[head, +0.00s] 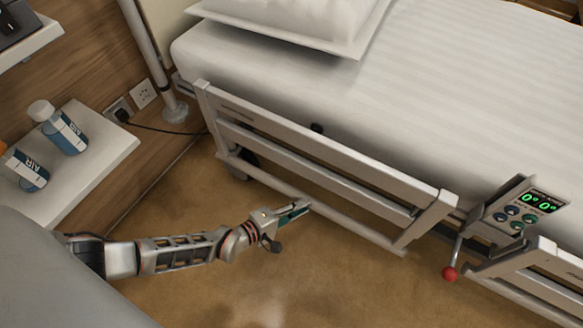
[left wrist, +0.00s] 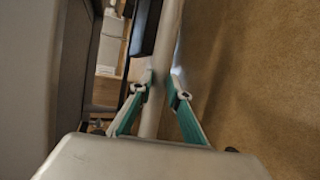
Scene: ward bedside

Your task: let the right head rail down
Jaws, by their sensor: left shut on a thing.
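The head rail (head: 325,150) is a pale grey frame of slats along the near side of the bed, beside the pillow end. Its top slat is about level with the mattress edge. A round lower bar (head: 350,226) runs along its bottom; it also shows in the left wrist view (left wrist: 170,30). My left gripper (head: 302,206) reaches in from the left and is shut on this bar, near its middle. In the left wrist view its green fingers (left wrist: 162,82) lie on both sides of the bar. My right gripper is out of view.
A lever with a red knob (head: 449,273) and a control panel (head: 523,208) sit right of the head rail. A second rail (head: 535,272) follows. A bedside shelf (head: 100,165) with two blue-labelled bottles stands at left. Brown floor before the rail is clear.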

